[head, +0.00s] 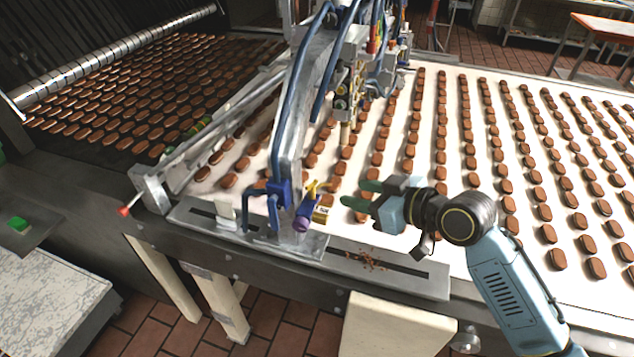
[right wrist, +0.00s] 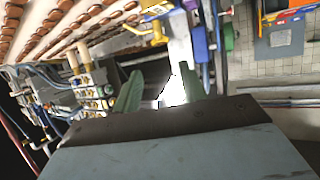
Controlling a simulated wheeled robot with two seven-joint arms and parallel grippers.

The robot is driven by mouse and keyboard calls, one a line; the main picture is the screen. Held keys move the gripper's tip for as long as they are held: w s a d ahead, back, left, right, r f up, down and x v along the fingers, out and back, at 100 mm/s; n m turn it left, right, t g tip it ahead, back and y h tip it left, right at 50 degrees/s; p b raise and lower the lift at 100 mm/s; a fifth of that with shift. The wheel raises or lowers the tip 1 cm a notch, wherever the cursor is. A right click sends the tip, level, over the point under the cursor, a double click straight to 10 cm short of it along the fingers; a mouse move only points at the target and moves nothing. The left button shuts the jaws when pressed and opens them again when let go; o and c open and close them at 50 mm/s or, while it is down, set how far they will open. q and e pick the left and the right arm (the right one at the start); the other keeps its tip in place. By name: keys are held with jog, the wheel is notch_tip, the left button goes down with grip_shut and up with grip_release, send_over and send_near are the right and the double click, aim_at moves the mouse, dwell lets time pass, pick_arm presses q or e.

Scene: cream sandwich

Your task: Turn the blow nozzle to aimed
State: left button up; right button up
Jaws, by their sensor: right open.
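A small blow nozzle with a purple end (head: 302,221) and a yellow lever (head: 315,188) sits on the metal bracket at the belt's near edge, beside a blue clamp (head: 272,193). A small yellow label (head: 322,209) is next to it. In the right wrist view a purple and blue part (right wrist: 200,42) and a yellow lever (right wrist: 150,36) show beyond the fingers. My right gripper (head: 358,194) is open and empty, its green fingers pointing left towards the nozzle, just to its right and apart from it. It also shows in the right wrist view (right wrist: 158,88). My left gripper is out of view.
Rows of brown biscuits lie on the white belt (head: 456,180) under and behind my right arm. A metal arm with blue hoses (head: 293,110) rises behind the nozzle. Crumbs (head: 367,261) lie on the slotted front rail (head: 430,284). A dark biscuit conveyor is at the left.

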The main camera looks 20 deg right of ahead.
aim_at(313, 183)
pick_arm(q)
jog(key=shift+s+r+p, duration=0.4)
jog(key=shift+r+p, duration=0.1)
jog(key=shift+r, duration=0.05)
pick_arm(e)
jog(key=x, duration=1.1)
jog(key=c, duration=0.7)
jog(key=p, duration=0.1)
jog(key=m+h+p, duration=0.1)
jog(key=shift+s+a+r+t+p, duration=0.15)
jog(key=shift+a+r+t+p, duration=0.05)
jog(key=shift+t+p, duration=0.15)
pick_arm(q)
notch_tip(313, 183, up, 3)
pick_arm(e)
jog(key=shift+f+m+h, duration=0.15)
jog(key=shift+m+h, duration=0.15)
jog(key=shift+h, duration=0.1)
jog(key=o, duration=0.7)
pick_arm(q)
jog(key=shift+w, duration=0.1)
